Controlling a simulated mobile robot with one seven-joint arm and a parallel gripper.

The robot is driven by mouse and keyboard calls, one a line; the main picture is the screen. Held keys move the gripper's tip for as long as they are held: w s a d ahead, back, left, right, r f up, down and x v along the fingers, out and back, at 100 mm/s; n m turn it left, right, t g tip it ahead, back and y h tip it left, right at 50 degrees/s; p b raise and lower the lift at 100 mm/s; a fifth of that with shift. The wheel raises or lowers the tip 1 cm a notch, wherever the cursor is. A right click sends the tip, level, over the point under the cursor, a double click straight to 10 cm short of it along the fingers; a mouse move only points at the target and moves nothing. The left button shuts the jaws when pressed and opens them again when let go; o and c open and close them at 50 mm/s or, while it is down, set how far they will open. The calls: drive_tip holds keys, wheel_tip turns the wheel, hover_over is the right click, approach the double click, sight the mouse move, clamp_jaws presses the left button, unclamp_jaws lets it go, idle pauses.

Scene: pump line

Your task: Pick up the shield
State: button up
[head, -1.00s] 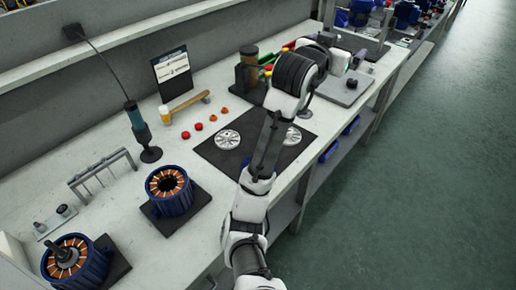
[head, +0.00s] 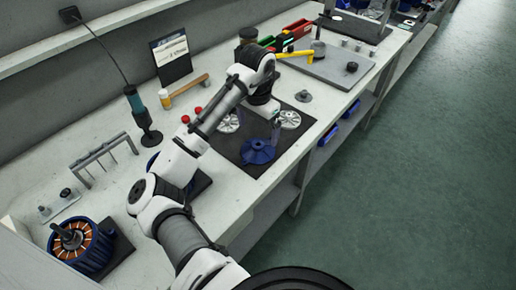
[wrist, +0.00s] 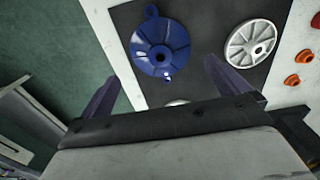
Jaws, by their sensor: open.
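The shield appears to be the blue ribbed disc (head: 258,151) with a central hole, lying on the black mat (head: 229,150) near the bench's front edge. In the wrist view the blue disc (wrist: 160,45) shows almost whole, with small lugs at its rim, beyond and between my fingertips. My gripper (head: 275,128) is open and empty, pointing down above the mat close to the disc. In the wrist view its two fingers (wrist: 162,72) are spread wide, apart from the disc. The exact height above the disc is hard to tell.
A silver spoked disc (head: 290,120) lies right of my gripper; another (head: 229,122) is partly behind my arm. A small grey part (head: 303,96) lies at the mat's far corner. A stator (head: 80,245) and a standing tool (head: 140,115) are left. The aisle floor (head: 430,170) is clear.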

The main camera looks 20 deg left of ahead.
sight(258, 144)
drive_tip(key=shift+w+f+p, duration=0.1)
drive_tip(key=shift+f+p, duration=0.95)
drive_tip(key=shift+f, duration=2.75)
drive_tip(key=c, duration=0.6)
drive_tip(key=shift+o, duration=0.2)
drive_tip(key=shift+r, duration=0.1)
wheel_tip(258, 144, up, 20)
drive_tip(key=b, duration=0.2)
